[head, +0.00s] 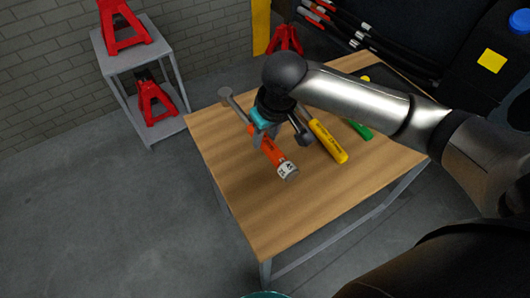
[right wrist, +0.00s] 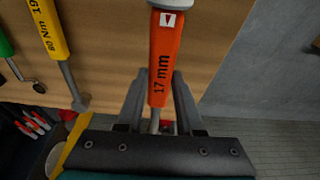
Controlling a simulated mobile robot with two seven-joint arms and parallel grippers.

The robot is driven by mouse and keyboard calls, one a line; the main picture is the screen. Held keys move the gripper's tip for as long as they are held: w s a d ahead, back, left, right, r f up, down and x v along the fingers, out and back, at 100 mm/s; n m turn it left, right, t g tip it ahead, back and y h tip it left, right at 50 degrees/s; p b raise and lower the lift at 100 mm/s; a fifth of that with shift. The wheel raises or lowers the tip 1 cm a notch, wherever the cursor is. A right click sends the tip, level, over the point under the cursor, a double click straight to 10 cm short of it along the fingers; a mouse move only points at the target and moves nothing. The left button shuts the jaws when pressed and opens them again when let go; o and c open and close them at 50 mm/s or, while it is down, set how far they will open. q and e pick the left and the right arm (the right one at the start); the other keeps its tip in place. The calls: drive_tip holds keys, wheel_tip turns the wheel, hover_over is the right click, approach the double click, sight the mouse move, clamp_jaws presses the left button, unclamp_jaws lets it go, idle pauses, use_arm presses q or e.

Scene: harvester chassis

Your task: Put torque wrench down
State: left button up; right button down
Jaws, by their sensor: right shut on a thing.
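The orange torque wrench (head: 272,152), marked "17 mm", is in my right gripper (head: 268,136) over the wooden table's left part (head: 250,210). Its metal head (head: 226,94) points to the back left and its pale, labelled end (head: 287,171) to the front. In the right wrist view, the orange handle (right wrist: 165,65) runs between the two fingers of the right gripper (right wrist: 162,78), which is shut on the wrench. I cannot tell whether the wrench touches the tabletop. My left gripper is not in view.
A yellow-handled wrench (head: 328,142) and a green-handled tool (head: 359,130) lie to the right on the table. The table's front part is bare. A grey shelf (head: 128,60) with red jack stands (head: 155,98) stands at the left. Dark machinery is behind the table.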

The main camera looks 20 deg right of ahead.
wheel_tip(320, 180, down, 6)
drive_tip(key=shift+r+b, duration=0.25)
drive_tip(key=shift+b, duration=0.65)
drive_tip(key=c, duration=0.5)
unclamp_jaws()
drive_tip(key=shift+f, duration=0.15)
drive_tip(key=shift+c, duration=0.2)
drive_tip(key=shift+r, duration=0.35)
drive_tip(key=p+v, duration=0.4)
drive_tip(key=v, duration=0.7)
drive_tip(key=shift+r, duration=0.2)
drive_tip(key=shift+s+r, duration=0.1)
